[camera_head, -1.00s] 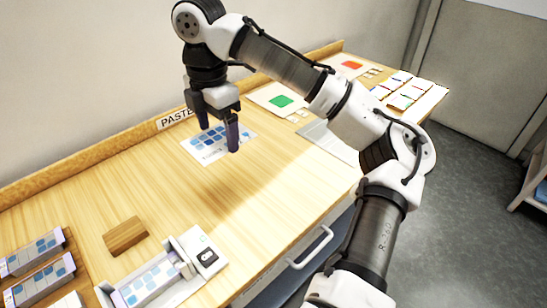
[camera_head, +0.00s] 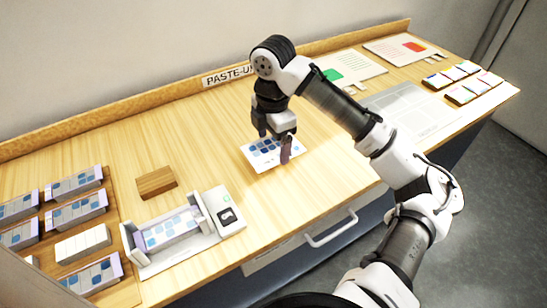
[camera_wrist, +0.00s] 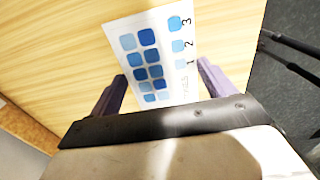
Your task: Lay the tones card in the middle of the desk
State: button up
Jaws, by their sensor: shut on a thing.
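The tones card (camera_head: 257,159) is a white card with rows of light and dark blue squares. It also shows in the wrist view (camera_wrist: 124,27), with three more blue squares numbered 1, 2 and 3 along one side. My gripper (camera_head: 273,147) is shut on the card, with its purple fingers at opposite edges; it also shows in the wrist view (camera_wrist: 158,82). The card is held roughly flat over the bare wooden desk (camera_head: 205,140), near its front edge. I cannot tell whether it touches the desktop.
A white holder (camera_head: 130,252) with a blue-swatch card stands at the front left, beside a wooden block (camera_head: 156,181). Several card stacks (camera_head: 75,183) lie at the left.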

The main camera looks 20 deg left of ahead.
aim_at(273, 168)
jog(key=shift+f, duration=3.3)
jog(key=shift+f, duration=0.2)
jog(key=o, duration=0.9)
jog(key=shift+c, duration=0.2)
jog(key=shift+r, duration=0.15)
notch_tip(273, 168, up, 12)
jog(key=shift+r, duration=0.1)
